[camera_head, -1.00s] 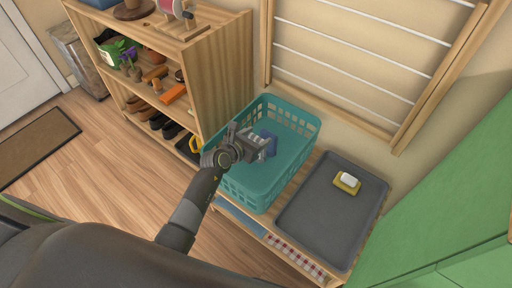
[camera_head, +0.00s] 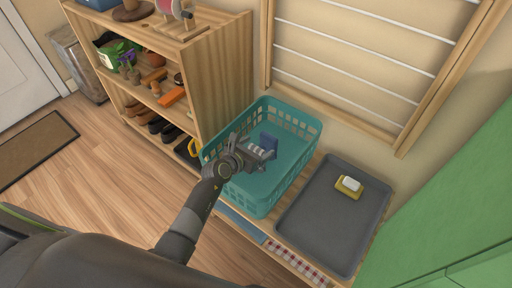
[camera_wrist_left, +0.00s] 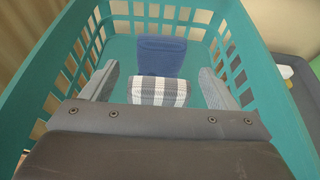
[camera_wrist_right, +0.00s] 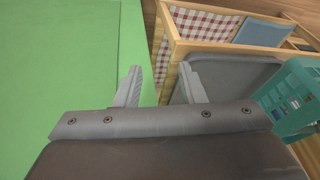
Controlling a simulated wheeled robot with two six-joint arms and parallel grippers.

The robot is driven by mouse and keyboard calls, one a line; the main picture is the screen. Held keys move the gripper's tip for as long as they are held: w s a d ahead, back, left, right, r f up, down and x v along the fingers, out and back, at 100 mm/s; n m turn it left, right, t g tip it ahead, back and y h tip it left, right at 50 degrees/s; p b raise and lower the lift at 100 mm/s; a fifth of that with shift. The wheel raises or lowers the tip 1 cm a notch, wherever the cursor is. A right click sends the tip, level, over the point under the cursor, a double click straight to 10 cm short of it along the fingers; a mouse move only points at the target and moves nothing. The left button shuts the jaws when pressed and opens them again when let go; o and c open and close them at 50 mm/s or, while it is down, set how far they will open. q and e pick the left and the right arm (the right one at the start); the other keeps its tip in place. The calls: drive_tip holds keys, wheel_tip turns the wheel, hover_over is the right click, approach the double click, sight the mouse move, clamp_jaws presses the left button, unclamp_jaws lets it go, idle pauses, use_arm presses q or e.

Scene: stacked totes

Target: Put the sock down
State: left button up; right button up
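A grey-and-white striped cloth piece (camera_wrist_left: 158,92) and a dark blue piece (camera_wrist_left: 161,56) lie against each other in the teal basket (camera_wrist_left: 283,105). I cannot tell whether both are one sock. In the head view, the blue piece (camera_head: 269,142) shows just beyond my left gripper (camera_head: 264,158), inside the basket (camera_head: 312,128). My left gripper (camera_wrist_left: 158,85) is open, its fingers on either side of the striped piece with gaps visible. My right gripper (camera_wrist_right: 160,88) is open and empty, near a green surface and the grey tray.
The grey tray (camera_head: 318,235) beside the basket holds a yellow dish with a white bar (camera_head: 350,184). A wooden shelf (camera_head: 222,85) with shoes and pots stands left of the basket. A wall drying rack (camera_head: 350,60) is behind. A green surface (camera_head: 440,215) is at right.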

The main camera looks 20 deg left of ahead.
use_arm(q)
drive_tip(key=shift+r, duration=0.1)
use_arm(e)
drive_tip(key=shift+r, duration=0.1)
use_arm(q)
drive_tip(key=shift+s+a+r, duration=0.1)
drive_tip(key=shift+s+r, duration=0.05)
drive_tip(key=shift+s, duration=0.1)
drive_tip(key=p+v, duration=0.3)
drive_tip(key=v, duration=0.8)
drive_tip(key=shift+s+p, duration=0.25)
drive_tip(key=shift+p, duration=0.1)
use_arm(e)
drive_tip(key=f, duration=0.1)
drive_tip(key=s+d+f+g, duration=0.1)
drive_tip(key=f+g, duration=0.1)
drive_tip(key=f, duration=0.1)
drive_tip(key=shift+s+d+h, duration=0.15)
drive_tip(key=shift+s+h, duration=0.15)
drive_tip(key=shift+s, duration=0.1)
